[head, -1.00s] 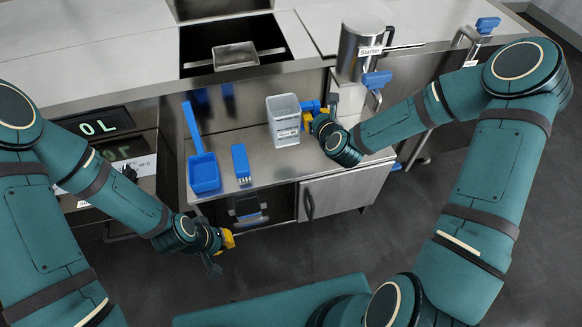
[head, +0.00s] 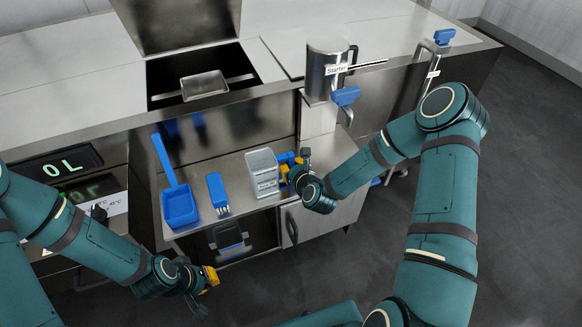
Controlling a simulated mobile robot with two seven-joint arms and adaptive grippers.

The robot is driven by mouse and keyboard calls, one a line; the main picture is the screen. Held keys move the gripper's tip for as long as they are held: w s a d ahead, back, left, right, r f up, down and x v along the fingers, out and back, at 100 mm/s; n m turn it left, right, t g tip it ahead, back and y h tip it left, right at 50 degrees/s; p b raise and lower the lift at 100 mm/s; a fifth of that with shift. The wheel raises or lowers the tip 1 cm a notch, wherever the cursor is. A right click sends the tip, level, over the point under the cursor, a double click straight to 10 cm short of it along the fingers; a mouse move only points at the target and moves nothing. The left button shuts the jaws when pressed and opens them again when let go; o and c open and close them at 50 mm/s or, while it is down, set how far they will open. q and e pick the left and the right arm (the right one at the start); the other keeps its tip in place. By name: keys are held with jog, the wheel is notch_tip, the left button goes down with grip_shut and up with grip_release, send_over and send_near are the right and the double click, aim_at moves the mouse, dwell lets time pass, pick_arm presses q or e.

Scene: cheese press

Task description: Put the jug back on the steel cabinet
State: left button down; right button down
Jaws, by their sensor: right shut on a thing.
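The jug (head: 262,170) is a pale grey, upright container with a white label and a blue handle on its right side. My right gripper (head: 287,168) is shut on this handle. The jug is over the top of the low steel cabinet (head: 240,212), near its front edge; I cannot tell whether its base touches the top. My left gripper (head: 209,277) is in front of the cabinet, lower left, away from the jug. Its yellow fingertips show, but not whether they are apart.
A blue scoop (head: 180,207) and a blue brush (head: 217,195) lie on the cabinet top, left of the jug. A steel vessel labelled Starter (head: 326,70) with a blue-handled tap (head: 346,96) stands behind to the right. A display (head: 60,167) is at far left.

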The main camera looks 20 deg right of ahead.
jog(key=shift+r, duration=0.1)
jog(key=c, duration=1.1)
grip_release()
